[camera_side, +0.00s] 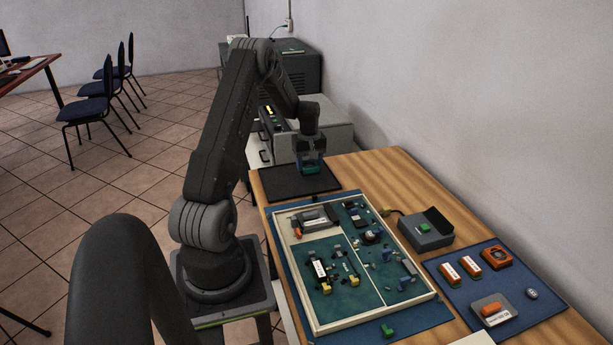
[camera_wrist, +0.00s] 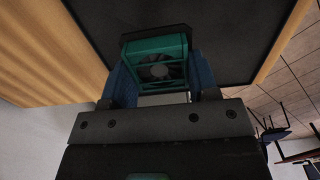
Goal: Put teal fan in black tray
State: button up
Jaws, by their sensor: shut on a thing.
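The teal fan (camera_wrist: 158,66) is a small square frame with a dark round hub. In the wrist view it sits between the blue fingers of my gripper (camera_wrist: 160,82), which is shut on it. In the side view my gripper (camera_side: 311,164) points down over the black tray (camera_side: 283,187), with the teal fan (camera_side: 309,170) at its fingertips. The tray is flat and dark and lies at the far left end of the wooden table. It also fills the top of the wrist view (camera_wrist: 225,12). I cannot tell whether the fan touches the tray.
A framed board (camera_side: 318,319) with several electronic parts lies on a blue mat nearer the camera. A grey box (camera_side: 426,230) and a blue mat (camera_side: 530,298) with orange parts are to the right. Grey machines (camera_side: 331,136) stand behind the tray. The visible tray surface is bare.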

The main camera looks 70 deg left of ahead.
aim_at(309, 181)
jog(key=shift+f, duration=2.25)
jog(key=shift+f, duration=0.1)
jog(key=o, duration=0.9)
